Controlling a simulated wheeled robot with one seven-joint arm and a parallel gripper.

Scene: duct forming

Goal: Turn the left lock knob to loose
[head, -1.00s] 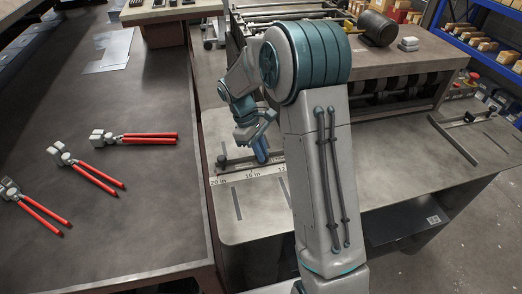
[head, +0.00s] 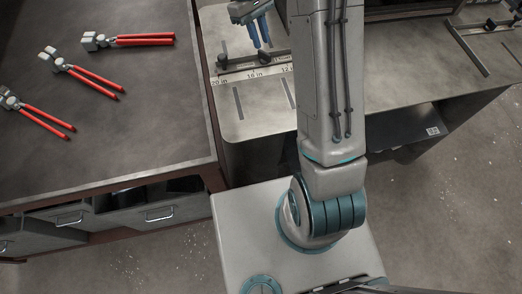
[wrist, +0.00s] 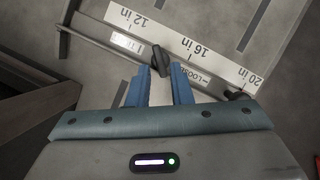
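A black lock knob (wrist: 160,60) sits on the stop bar (wrist: 100,42) in the wrist view, upright between and just beyond my fingertips. A label reading LOOSE (wrist: 190,76) shows beside it, partly covered by a finger. My gripper (wrist: 160,75) is open, with its two blue fingers apart and nothing clearly clamped between them. Contact between the fingers and the knob cannot be told.
A ruler strip (head: 254,74) runs along the bar. A second dark knob (head: 222,61) stands at the bar's end, near the 20 in mark. A dark bench (head: 130,130) with several red-handled pliers (head: 145,40) lies to the left. Another bar (head: 468,48) is at the far right.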

